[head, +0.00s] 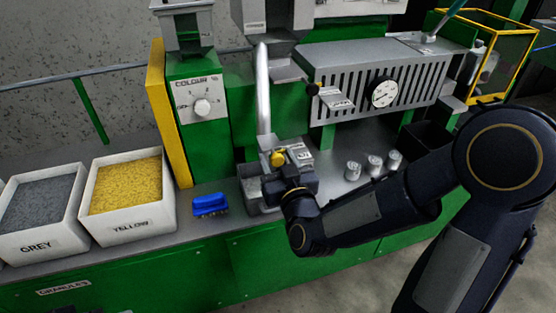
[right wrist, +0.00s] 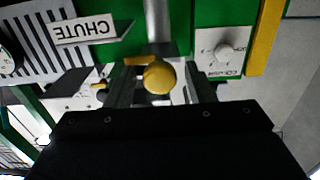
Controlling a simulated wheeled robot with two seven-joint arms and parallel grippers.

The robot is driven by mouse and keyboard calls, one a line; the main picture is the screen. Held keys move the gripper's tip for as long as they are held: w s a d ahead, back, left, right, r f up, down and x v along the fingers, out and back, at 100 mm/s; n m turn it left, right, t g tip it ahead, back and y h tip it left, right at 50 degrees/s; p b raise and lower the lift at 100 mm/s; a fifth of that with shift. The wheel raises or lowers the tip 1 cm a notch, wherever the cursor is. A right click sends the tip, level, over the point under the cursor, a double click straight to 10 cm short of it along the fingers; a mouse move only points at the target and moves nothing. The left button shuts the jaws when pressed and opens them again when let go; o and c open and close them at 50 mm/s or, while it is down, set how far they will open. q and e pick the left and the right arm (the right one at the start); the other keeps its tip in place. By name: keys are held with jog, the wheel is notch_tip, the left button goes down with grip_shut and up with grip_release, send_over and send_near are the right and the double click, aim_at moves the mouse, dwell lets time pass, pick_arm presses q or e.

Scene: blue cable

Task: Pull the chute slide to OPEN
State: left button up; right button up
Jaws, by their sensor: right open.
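A yellow knob (head: 278,158) stands at the grey box below the pale vertical pipe. In the right wrist view, which is upside down, the yellow knob (right wrist: 158,77) appears between the two fingers of my right gripper (right wrist: 160,92). The fingers are apart, with a gap on both sides of the knob. In the head view my right gripper (head: 283,172) is right at the knob, and its wrist hides part of the box. I cannot tell how deep the knob sits between the fingers. A plate reading CHUTE (right wrist: 88,30) shows in the wrist view. My left gripper is not in view.
A blue brush (head: 210,204) lies left of the grey box. Several small metal cups (head: 353,171) stand to its right. Bins of grey (head: 15,243) and yellow granules (head: 128,230) stand at the left. The pipe (head: 263,90) rises just behind the knob. A dial gauge (head: 384,93) is above right.

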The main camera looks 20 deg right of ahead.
jog(key=s, duration=0.7)
jog(key=shift+s, duration=0.4)
jog(key=shift+d, duration=0.15)
jog(key=s+d+f+m+g+y, duration=0.1)
jog(key=s+d+f+g+y, duration=0.15)
jog(key=s+g, duration=0.5)
jog(key=s+d+f+m+g+y, duration=0.1)
jog(key=s+d+f+g, duration=0.3)
jog(key=s, duration=0.6)
notch_tip(320, 180, up, 19)
jog(key=p, duration=1.6)
jog(key=shift+a+f+g, duration=0.15)
jog(key=shift+a+g, duration=0.25)
jog(key=shift+g, duration=0.05)
